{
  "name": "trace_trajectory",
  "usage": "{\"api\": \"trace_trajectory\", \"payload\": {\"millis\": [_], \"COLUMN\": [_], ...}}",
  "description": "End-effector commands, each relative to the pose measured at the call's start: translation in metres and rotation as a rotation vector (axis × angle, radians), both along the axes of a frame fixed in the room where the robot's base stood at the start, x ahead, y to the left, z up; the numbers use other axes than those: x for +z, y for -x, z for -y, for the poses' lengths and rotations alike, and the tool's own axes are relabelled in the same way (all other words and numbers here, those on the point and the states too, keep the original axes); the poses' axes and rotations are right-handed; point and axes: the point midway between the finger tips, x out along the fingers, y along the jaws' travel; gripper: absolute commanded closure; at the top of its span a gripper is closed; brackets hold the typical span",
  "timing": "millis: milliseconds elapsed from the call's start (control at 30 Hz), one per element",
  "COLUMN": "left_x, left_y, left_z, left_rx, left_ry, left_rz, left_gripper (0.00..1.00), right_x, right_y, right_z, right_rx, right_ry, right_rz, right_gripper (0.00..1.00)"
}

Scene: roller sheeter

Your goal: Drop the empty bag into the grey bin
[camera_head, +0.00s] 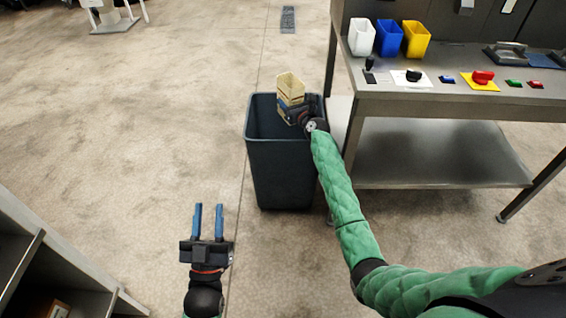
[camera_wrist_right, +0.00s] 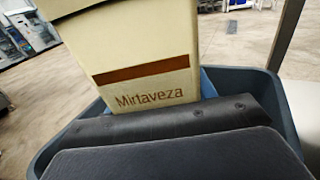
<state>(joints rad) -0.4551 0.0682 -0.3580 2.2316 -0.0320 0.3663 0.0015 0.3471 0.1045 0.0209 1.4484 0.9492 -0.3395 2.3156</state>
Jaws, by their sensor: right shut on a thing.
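The bag (camera_head: 291,86) is cream with a brown stripe and the word "Mirtaveza"; it also shows close up in the right wrist view (camera_wrist_right: 150,60). The grey bin (camera_head: 281,172) stands on the floor beside the table. My right gripper (camera_head: 297,108) is shut on the bag and holds it over the bin's opening. In the right wrist view the bin's rim (camera_wrist_right: 285,112) shows around and behind the bag. The bag's lower end is partly hidden by the gripper. My left gripper (camera_head: 208,222) is open and empty, low over the floor in front of the bin.
A metal table (camera_head: 460,98) with a lower shelf stands right of the bin. It carries white, blue (camera_head: 388,38) and yellow containers and several small coloured items. A shelf unit (camera_head: 60,262) is at the lower left. The floor left of the bin is clear.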

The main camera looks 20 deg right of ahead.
Motion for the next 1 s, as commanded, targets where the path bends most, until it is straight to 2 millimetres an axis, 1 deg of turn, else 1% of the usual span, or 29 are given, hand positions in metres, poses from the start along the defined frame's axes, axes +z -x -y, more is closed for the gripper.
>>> {"api": "trace_trajectory", "payload": {"millis": [233, 267, 300, 367, 400, 667, 833, 900, 1000], "left_x": [-0.007, -0.007, -0.008, -0.009, -0.009, -0.009, -0.013, -0.021, -0.053], "left_y": [0.002, 0.002, 0.002, 0.002, 0.002, 0.002, 0.000, -0.002, -0.005], "left_z": [0.000, 0.000, 0.000, -0.001, -0.001, -0.001, 0.000, 0.001, 0.004], "left_rx": [0.001, 0.001, 0.001, 0.002, 0.002, 0.002, 0.000, -0.002, -0.007], "left_ry": [-0.002, -0.003, -0.003, -0.003, -0.004, -0.005, -0.009, -0.016, -0.036], "left_rz": [-0.014, -0.015, -0.016, -0.018, -0.019, -0.021, -0.040, -0.070, -0.159], "left_gripper": [0.66, 0.66, 0.66, 0.66, 0.66, 0.66, 0.66, 0.66, 0.66], "right_x": [0.000, 0.000, 0.000, 0.000, 0.000, 0.000, 0.000, 0.000, 0.000], "right_y": [0.000, 0.000, 0.000, 0.000, 0.000, 0.000, 0.006, 0.010, 0.018], "right_z": [0.000, 0.000, 0.000, 0.000, 0.000, 0.000, 0.001, 0.002, 0.004], "right_rx": [0.000, 0.000, 0.000, 0.000, 0.000, 0.000, 0.000, 0.000, 0.001], "right_ry": [0.000, 0.000, 0.000, 0.000, 0.000, 0.000, -0.001, -0.001, -0.002], "right_rz": [0.000, 0.000, 0.000, 0.000, 0.000, 0.000, -0.001, -0.001, -0.001], "right_gripper": [1.00, 0.41, 0.33, 0.21, 0.19, 0.19, 0.19, 0.19, 0.19]}}
